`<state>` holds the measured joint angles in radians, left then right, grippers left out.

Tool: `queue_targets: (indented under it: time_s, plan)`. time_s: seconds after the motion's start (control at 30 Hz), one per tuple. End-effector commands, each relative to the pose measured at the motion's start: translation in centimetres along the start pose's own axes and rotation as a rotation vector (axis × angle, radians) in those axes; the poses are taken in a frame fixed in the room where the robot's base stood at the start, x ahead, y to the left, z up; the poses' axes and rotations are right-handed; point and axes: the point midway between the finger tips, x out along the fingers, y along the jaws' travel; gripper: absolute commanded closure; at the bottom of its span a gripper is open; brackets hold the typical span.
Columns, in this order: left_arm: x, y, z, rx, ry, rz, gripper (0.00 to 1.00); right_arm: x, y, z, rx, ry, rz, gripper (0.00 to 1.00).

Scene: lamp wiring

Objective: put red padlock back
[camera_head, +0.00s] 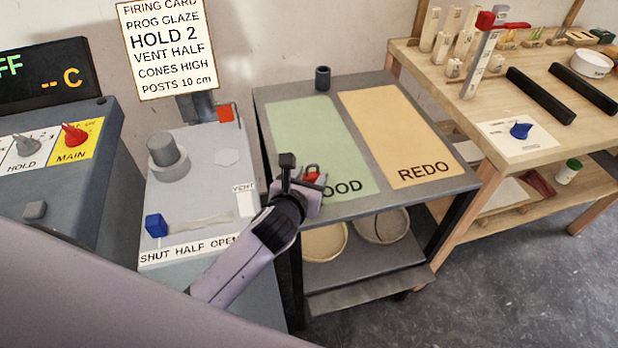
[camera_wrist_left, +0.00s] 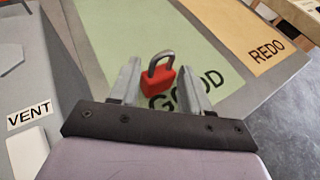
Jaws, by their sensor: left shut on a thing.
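The red padlock (camera_head: 311,173) with a grey shackle is at the near left corner of the green GOOD area (camera_head: 312,120). My left gripper (camera_head: 309,182) is shut on it. In the left wrist view the padlock (camera_wrist_left: 159,78) sits between the two fingers, shackle up and slightly tilted, in front of the GOOD lettering. How far it is above the surface I cannot tell. My right gripper is not in view.
The orange REDO area (camera_head: 400,135) is clear. A dark cup (camera_head: 322,78) stands at the cart's back edge. A wooden bench (camera_head: 478,120) is right.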

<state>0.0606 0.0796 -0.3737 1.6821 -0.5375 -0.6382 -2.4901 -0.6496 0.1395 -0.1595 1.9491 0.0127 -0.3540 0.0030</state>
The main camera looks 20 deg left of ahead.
Motion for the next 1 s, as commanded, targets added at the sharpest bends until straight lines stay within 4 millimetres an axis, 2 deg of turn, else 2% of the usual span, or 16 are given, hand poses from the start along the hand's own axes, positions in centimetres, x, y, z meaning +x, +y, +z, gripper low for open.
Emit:
queue_targets:
  time_s: [0.2, 0.23, 0.3, 0.7, 0.87, 1.0]
  plan:
    - [0.1, 0.0, -0.2, 0.001, -0.001, 0.000, 0.85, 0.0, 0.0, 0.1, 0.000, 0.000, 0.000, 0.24]
    - [0.1, 0.0, -0.2, 0.000, 0.000, 0.000, 0.50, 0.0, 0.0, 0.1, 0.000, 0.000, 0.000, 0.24]
    - [0.1, 0.0, -0.2, 0.000, 0.000, 0.000, 0.27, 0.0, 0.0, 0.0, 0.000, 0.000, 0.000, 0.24]
    - [-0.2, 0.0, 0.1, 0.001, -0.001, 0.000, 0.27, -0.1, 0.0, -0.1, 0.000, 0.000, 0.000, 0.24]
    - [-2.0, 0.0, 0.1, 0.002, 0.000, 0.000, 0.27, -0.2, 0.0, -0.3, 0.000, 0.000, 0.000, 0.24]
    - [-4.5, 0.1, 0.1, 0.003, 0.000, 0.000, 0.27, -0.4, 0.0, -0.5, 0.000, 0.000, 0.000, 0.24]
